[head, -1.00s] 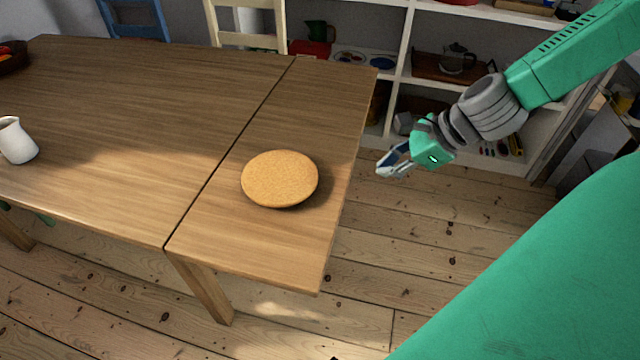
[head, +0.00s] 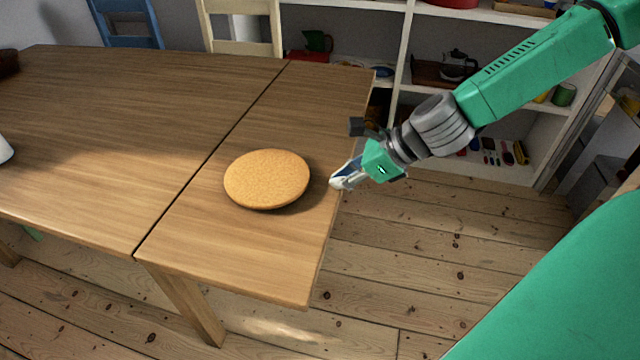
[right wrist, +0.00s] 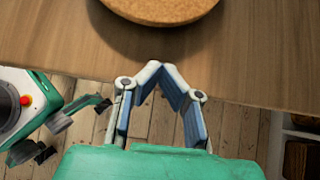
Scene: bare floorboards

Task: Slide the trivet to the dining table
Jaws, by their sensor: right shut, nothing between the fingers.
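The trivet (head: 267,179) is a round, cork-coloured disc lying flat on the right-hand section of the wooden dining table (head: 240,258), right of the seam. In the right wrist view the near part of the trivet (right wrist: 160,10) shows at the top, ahead of my fingertips. My right gripper (head: 337,183) is at the table's right edge, just right of the trivet and apart from it. In the right wrist view my right gripper (right wrist: 160,68) is shut with its tips together and nothing between them. My left gripper is not in view.
The larger table section (head: 100,130) lies left of the seam (head: 210,158). A white jug (head: 4,150) is partly cut off at the left. A blue chair (head: 128,25) and a cream chair (head: 240,25) stand behind. Shelves (head: 403,50) stand at the back right. Table around the trivet is clear.

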